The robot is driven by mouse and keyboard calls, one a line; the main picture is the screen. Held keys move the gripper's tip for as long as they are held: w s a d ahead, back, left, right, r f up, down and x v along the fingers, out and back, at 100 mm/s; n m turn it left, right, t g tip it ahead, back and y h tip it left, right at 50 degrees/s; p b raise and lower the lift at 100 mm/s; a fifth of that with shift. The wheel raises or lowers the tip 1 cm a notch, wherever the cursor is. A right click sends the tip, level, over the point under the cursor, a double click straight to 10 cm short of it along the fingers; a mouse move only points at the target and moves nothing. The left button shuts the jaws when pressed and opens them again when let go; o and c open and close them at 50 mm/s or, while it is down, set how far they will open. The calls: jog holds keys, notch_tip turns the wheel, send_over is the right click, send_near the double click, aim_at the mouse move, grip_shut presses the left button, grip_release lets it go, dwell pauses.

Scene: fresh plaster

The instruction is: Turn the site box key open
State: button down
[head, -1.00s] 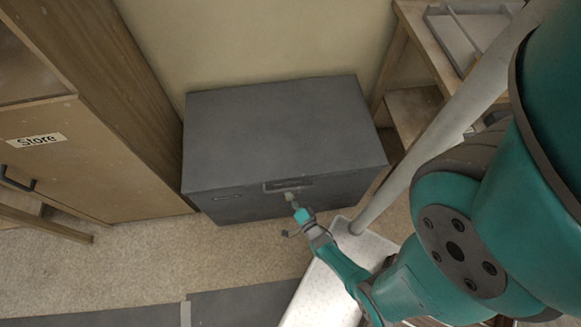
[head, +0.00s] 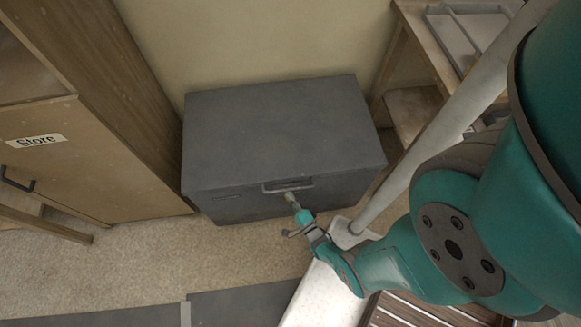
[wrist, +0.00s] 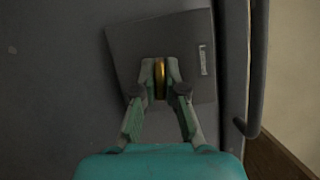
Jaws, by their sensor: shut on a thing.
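The dark grey site box (head: 280,130) stands against the wall with its lid down. Its front shows a handle (head: 288,185) near the lid's edge; in the wrist view a bar handle (wrist: 248,100) runs along the right. A brass key (wrist: 160,78) sits in front of a square lock plate (wrist: 190,35), which looks tilted in the wrist view. My gripper (wrist: 160,72) is shut on the key, one finger on each side. In the head view my gripper (head: 290,198) is at the box's front, just below the handle; the key is too small to make out there.
A wooden cupboard labelled Store (head: 90,130) stands close on the left. A wooden bench (head: 430,60) with a grey tray (head: 470,40) is on the right. Bare carpet (head: 130,260) lies in front of the box.

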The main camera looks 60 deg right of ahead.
jog(key=c, duration=1.2)
grip_release()
jog(key=shift+c, duration=0.2)
jog(key=v, duration=0.7)
jog(key=shift+s, duration=0.2)
jog(key=shift+a, duration=0.1)
